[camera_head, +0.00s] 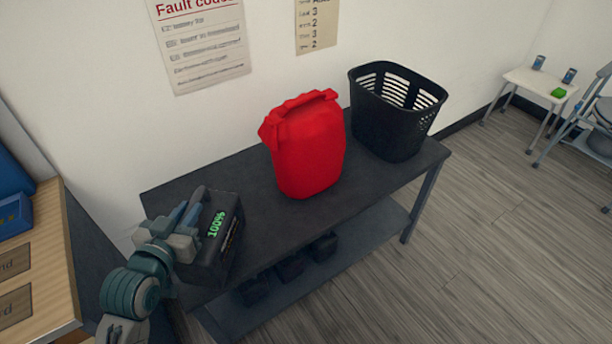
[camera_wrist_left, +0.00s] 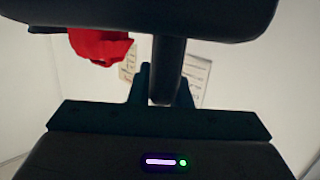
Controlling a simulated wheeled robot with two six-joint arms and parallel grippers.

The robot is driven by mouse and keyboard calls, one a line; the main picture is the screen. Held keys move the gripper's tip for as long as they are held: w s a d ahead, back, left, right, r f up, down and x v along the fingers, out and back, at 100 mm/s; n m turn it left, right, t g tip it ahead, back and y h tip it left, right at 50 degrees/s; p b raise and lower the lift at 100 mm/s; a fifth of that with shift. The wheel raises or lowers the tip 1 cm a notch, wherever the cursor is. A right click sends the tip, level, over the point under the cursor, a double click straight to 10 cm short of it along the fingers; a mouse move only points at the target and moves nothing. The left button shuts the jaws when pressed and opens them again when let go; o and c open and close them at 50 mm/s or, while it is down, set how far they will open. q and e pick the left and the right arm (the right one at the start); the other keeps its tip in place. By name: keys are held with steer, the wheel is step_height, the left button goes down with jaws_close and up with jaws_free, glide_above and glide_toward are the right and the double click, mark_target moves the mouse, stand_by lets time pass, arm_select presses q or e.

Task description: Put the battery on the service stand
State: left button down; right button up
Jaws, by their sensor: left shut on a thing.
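The battery (camera_head: 228,240) is a black box with a green "100%" readout in the head view. My left gripper (camera_head: 191,212) is shut on it at its upper left side. In the left wrist view a dark bar (camera_wrist_left: 167,68) lies between the two fingers (camera_wrist_left: 165,92), and a large dark body (camera_wrist_left: 150,18) fills the top. The battery is at the near left part of a dark two-level table (camera_head: 262,228); I cannot tell whether it touches the top. Nothing in view is labelled as the service stand. My right gripper is not in view.
A red bag-like container (camera_head: 308,150) and a black slotted basket (camera_head: 388,125) stand on the dark table. Several dark blocks (camera_head: 290,267) sit on its lower shelf. A wooden surface (camera_head: 50,260) is at the left. A small white table (camera_head: 535,80) stands far right. Bare tabletop lies between battery and red container.

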arm_select(q)
steer(key=shift+w+a+r, duration=0.15)
steer(key=shift+w+r, duration=0.1)
steer(key=shift+r, duration=0.05)
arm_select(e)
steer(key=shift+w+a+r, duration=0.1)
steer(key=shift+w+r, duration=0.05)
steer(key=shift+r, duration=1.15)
